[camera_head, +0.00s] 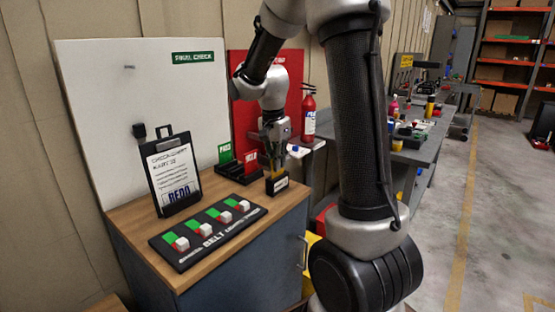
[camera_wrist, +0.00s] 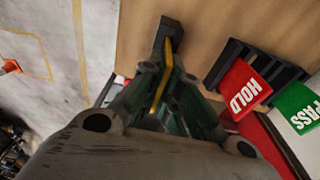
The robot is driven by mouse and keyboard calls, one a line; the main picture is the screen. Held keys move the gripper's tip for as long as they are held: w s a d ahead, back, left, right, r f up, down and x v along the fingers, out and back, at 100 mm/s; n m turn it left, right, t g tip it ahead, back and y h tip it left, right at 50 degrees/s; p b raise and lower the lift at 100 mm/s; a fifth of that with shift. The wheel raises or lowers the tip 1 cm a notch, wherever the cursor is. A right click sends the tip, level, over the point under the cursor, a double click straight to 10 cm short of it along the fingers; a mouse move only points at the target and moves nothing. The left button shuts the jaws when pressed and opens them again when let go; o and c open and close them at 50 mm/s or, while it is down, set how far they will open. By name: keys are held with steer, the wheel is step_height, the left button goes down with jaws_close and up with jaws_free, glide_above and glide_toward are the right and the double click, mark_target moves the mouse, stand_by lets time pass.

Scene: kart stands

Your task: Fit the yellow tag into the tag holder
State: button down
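The yellow tag (camera_head: 277,174) stands edge-up between the fingers of my gripper (camera_head: 275,155). In the wrist view, the yellow tag (camera_wrist: 161,84) shows as a thin strip between the fingertips of my gripper (camera_wrist: 167,73), which look closed on it. A small black holder with a white label (camera_head: 278,186) sits on the wooden top below the tag. The black holder also shows in the wrist view (camera_wrist: 166,25). The tag's lower end meets the holder; I cannot tell how deep it sits in the slot.
A black rack (camera_head: 236,173) holds a green PASS tag (camera_head: 225,153) and a red HOLD tag (camera_head: 251,161) close beside my gripper. A clipboard (camera_head: 172,172) and a switch panel (camera_head: 207,234) stand on the wooden top (camera_head: 140,215). A white board (camera_head: 130,90) rises behind.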

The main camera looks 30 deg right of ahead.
steer(key=shift+f, duration=0.35)
steer(key=c, duration=1.6)
jaws_free()
steer(key=shift+o, duration=0.2)
steer(key=r, duration=0.4)
steer(key=a+r, duration=0.1)
steer(key=r, duration=0.7)
steer(key=shift+s+a, duration=0.2)
steer(key=shift+s, duration=0.05)
steer(key=shift+f, duration=0.1)
